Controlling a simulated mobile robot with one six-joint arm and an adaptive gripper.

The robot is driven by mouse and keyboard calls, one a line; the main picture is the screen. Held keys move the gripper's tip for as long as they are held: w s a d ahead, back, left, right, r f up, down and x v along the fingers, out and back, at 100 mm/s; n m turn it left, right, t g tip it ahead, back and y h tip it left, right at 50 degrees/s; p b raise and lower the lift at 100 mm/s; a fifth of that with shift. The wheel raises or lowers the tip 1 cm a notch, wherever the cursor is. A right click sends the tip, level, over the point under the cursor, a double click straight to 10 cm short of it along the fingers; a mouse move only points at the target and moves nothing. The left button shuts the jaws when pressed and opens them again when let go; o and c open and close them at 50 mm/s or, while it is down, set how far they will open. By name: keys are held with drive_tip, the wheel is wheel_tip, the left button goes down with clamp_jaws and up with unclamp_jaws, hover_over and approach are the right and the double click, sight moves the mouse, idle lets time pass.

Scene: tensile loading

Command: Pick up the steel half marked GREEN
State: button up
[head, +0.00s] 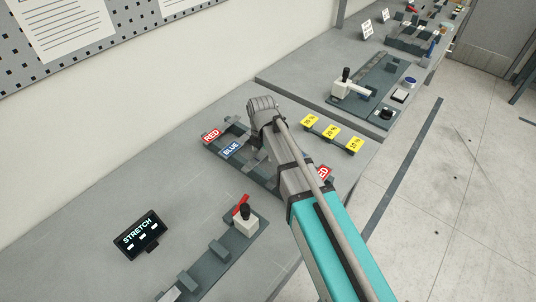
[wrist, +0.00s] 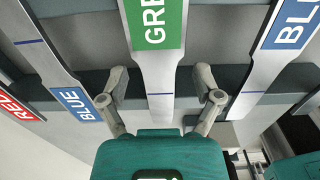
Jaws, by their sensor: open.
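The steel half marked GREEN (wrist: 158,75) is a flat grey strip with a green label and a thin blue line across it. In the wrist view it runs down the middle, between the two fingers of my open gripper (wrist: 161,82). The fingers stand apart on either side of it, and I see no contact. In the head view my arm hides the GREEN label, over the dark rack (head: 215,147).
Strips marked BLUE lie to the left (wrist: 62,82) and right (wrist: 262,70) of it, with a RED label (wrist: 15,108) at far left. The head view shows a STRETCH display (head: 139,234), a red-levered fixture (head: 244,218) and yellow labels (head: 331,132).

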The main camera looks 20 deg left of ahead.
clamp_jaws()
idle(0.3)
drive_tip(key=shift+r, duration=0.2)
wheel_tip(320, 180, up, 2)
drive_tip(key=p, duration=0.2)
drive_tip(key=shift+p, duration=0.3)
drive_tip(key=s+d+r+p, duration=0.3)
drive_tip(key=s+r+p, duration=0.8)
drive_tip(key=s, duration=0.2)
drive_tip(key=shift+s+d, duration=0.25)
drive_tip(key=shift+s, duration=0.05)
